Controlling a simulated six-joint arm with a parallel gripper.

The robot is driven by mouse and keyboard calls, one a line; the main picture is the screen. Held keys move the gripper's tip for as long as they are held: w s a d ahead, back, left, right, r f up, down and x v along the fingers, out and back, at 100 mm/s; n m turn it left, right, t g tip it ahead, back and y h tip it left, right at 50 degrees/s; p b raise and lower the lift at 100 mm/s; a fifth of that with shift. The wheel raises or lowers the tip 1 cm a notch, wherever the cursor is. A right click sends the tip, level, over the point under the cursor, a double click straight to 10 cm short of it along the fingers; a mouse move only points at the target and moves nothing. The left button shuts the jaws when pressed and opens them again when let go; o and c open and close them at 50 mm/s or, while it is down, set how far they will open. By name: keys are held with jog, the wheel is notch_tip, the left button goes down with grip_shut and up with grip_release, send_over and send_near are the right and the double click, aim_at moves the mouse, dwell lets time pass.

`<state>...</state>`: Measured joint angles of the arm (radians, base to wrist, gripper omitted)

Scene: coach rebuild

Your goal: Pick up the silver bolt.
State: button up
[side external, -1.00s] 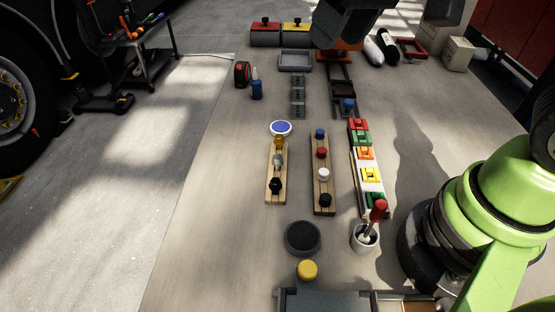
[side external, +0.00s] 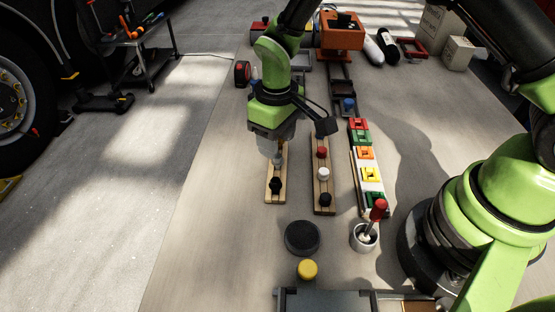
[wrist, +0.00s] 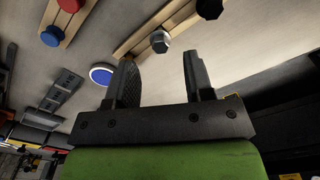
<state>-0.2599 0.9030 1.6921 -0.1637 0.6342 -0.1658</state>
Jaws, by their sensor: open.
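The silver bolt (side external: 278,159) stands in the left wooden rack (side external: 269,193), just below my gripper (side external: 276,145) in the side view. A black bolt (side external: 275,185) stands nearer the front of that rack. The gold-coloured bolt seen there earlier is hidden behind my gripper in the side view. In the wrist view my gripper (wrist: 160,70) is open with nothing between its fingers.
A middle rack (side external: 323,190) holds red, white and black bolts; a strip of coloured blocks (side external: 366,160) lies to its right. A black disc (side external: 302,237), a yellow button (side external: 307,270) and a cup with a red-handled screwdriver (side external: 365,238) are nearer the front. Bench left of the racks is clear.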

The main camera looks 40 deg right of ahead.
aim_at(278, 164)
notch_tip(278, 164, down, 5)
jog(key=shift+a+f, duration=0.1)
jog(key=c, duration=0.9)
